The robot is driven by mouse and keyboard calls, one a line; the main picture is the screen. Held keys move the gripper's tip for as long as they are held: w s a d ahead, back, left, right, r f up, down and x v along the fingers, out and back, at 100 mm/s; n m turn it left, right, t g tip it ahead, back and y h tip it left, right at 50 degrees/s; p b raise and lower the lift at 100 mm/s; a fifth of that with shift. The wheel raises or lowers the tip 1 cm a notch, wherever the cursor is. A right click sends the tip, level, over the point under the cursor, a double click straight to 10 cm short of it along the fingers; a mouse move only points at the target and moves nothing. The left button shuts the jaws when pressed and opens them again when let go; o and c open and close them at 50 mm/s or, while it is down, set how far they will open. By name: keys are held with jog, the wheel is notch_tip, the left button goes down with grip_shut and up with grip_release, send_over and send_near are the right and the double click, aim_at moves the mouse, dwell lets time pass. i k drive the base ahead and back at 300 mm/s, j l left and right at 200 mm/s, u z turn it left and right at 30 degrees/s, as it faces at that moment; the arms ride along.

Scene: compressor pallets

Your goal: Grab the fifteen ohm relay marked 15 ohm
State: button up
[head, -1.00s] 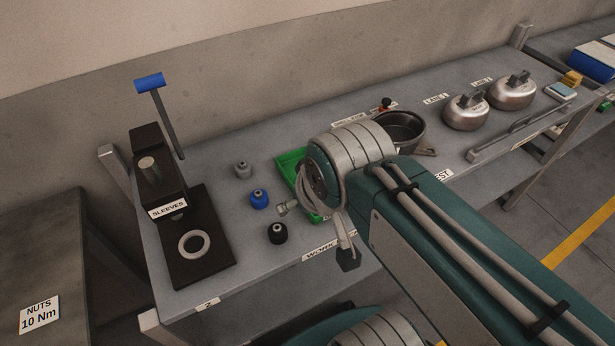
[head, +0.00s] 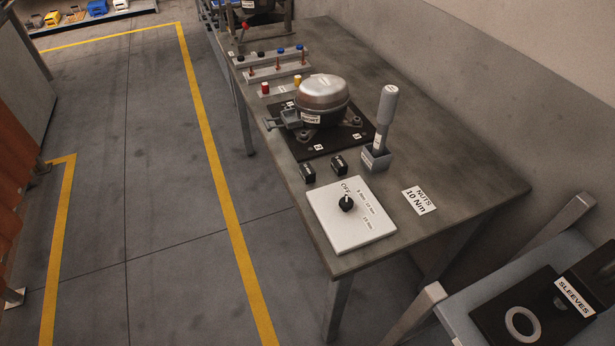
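Two small black blocks stand side by side on the grey bench, a left one (head: 307,173) and a right one (head: 338,165). They may be the relays. Each has a pale marking on it, too small to read, so I cannot tell which is marked 15 ohm. They sit just behind a white panel and in front of a black base plate. My gripper and arm are not in view now.
The white panel (head: 351,230) carries a black knob. A silver compressor (head: 322,94) sits on the black plate (head: 308,147). A grey-handled tool (head: 386,110) stands upright in a holder. The bench's right side is mostly clear. A sleeves bench (head: 465,305) is at lower right.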

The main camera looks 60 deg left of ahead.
aim_at(306, 171)
jog(key=k+l+u, duration=0.1)
jog(key=u, duration=2.25)
jog(key=i+j+z, duration=0.15)
jog(key=j, duration=0.2)
jog(key=i+j+z, duration=0.1)
jog(key=j, duration=0.25)
jog(key=i+j+z, duration=0.15)
jog(key=j, duration=0.2)
jog(key=i+j+z, duration=0.1)
jog(key=j, duration=0.3)
jog(key=i+j+z, duration=0.25)
jog(key=i+j, duration=0.25)
jog(key=j, duration=0.15)
